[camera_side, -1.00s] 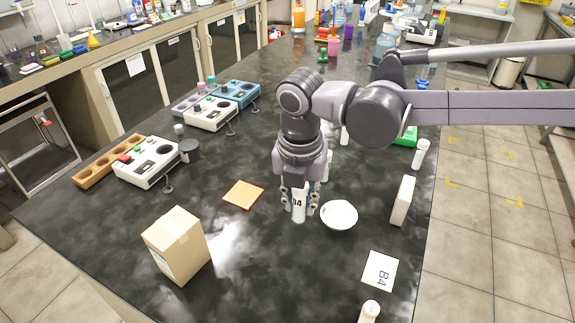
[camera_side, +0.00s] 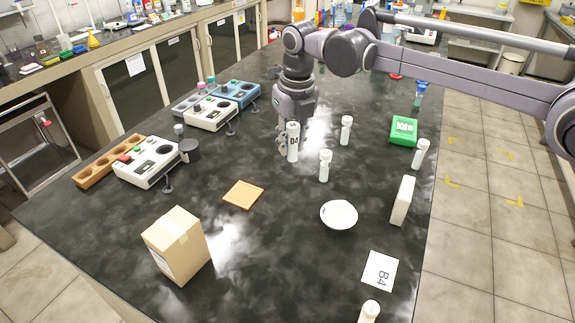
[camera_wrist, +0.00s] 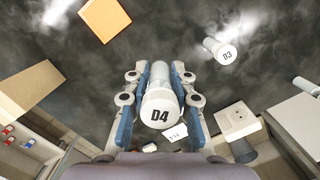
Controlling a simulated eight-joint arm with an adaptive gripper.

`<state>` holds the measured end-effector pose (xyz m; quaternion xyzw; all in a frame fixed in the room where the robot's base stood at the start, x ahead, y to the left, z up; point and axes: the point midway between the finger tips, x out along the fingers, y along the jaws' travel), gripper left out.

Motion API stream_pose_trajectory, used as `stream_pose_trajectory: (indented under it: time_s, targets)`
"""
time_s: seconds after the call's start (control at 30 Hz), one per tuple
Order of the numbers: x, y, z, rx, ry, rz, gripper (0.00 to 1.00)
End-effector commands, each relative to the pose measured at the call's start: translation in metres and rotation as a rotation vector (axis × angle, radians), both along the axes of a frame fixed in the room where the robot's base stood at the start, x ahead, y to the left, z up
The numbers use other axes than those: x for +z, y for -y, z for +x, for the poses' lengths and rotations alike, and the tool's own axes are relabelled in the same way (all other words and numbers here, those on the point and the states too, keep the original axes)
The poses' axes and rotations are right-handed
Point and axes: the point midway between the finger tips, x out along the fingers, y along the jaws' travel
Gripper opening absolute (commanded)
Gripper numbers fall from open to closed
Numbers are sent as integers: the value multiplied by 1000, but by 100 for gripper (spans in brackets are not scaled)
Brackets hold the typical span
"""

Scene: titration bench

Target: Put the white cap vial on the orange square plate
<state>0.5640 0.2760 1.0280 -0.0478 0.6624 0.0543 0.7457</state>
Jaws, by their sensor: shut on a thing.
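My gripper (camera_side: 287,142) is shut on a white vial (camera_side: 293,147) and holds it upright. In the wrist view the vial (camera_wrist: 158,105) sits between the two fingers (camera_wrist: 158,90), its white cap marked D4 facing the camera. The orange square plate (camera_side: 243,194) lies flat and empty on the dark bench, nearer the camera and left of my gripper. The plate also shows at the top left of the wrist view (camera_wrist: 106,18). I cannot tell how high the vial is above the bench.
White vials (camera_side: 325,166) and (camera_side: 346,130) stand right of my gripper. A white dish (camera_side: 338,214), white box (camera_side: 402,200) and green box (camera_side: 403,131) are on the right. A cardboard box (camera_side: 177,245) stands front left; a stirrer device (camera_side: 147,163) is left.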

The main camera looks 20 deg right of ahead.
Motion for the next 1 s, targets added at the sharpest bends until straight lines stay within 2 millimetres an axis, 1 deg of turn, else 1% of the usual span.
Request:
stream_pose_trajectory:
  time_s: [0.07,0.17,0.27,0.6,0.7,0.8,0.93,1.0]
  targets:
    - [-1,1,5,27,2,0,1]
    - [-5,-6,7,44,3,0,1]
    - [-15,-22,5,49,3,0,1]
    - [-54,-88,1,46,3,0,1]
    - [-63,-102,0,44,3,0,1]
    - [-68,-111,0,44,3,-1,1]
    - [-73,-115,-1,41,3,0,1]
    - [-81,-115,-1,41,3,0,1]
